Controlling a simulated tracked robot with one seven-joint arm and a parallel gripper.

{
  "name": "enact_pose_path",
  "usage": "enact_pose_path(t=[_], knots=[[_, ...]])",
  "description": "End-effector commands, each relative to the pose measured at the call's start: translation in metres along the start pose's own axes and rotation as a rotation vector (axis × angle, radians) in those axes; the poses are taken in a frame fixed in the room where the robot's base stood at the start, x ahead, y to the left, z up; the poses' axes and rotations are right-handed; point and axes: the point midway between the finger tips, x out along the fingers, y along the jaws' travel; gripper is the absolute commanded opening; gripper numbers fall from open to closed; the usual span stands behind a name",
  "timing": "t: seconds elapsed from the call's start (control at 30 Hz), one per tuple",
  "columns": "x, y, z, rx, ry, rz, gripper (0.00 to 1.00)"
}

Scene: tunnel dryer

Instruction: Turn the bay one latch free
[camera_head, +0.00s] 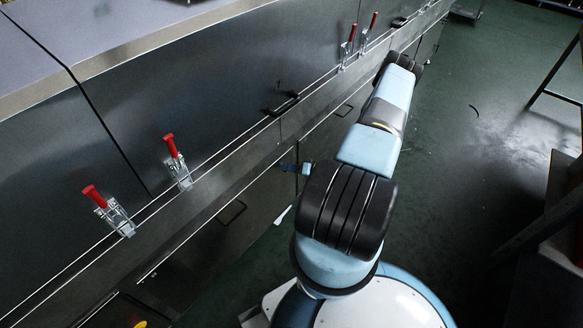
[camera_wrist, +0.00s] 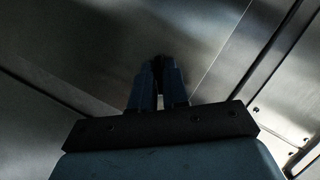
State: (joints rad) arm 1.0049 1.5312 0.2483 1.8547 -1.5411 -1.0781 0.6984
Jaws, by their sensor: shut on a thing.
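My gripper shows in the wrist view (camera_wrist: 160,75), with its two dark fingers close together, pointing at a steel panel (camera_wrist: 75,75). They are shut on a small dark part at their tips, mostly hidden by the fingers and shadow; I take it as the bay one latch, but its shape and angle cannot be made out. In the head view a small blue end, which looks like my gripper (camera_head: 292,167), is at the lower steel doors beside my arm. No latch can be made out there.
Red-handled toggle clamps (camera_head: 176,160) stand along the upper steel panel (camera_head: 95,140), with another pair (camera_head: 348,45) farther along. A dark bar handle (camera_head: 285,104) sticks out between them. Green floor (camera_head: 470,110) is open to the right; a dark frame (camera_head: 550,95) stands at the right edge.

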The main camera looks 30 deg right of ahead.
Motion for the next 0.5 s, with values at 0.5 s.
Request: enact_pose_path(t=[0.5], knots=[[0.0001,-0.0027,0.0038,-0.446,-0.006,0.189,0.00]])
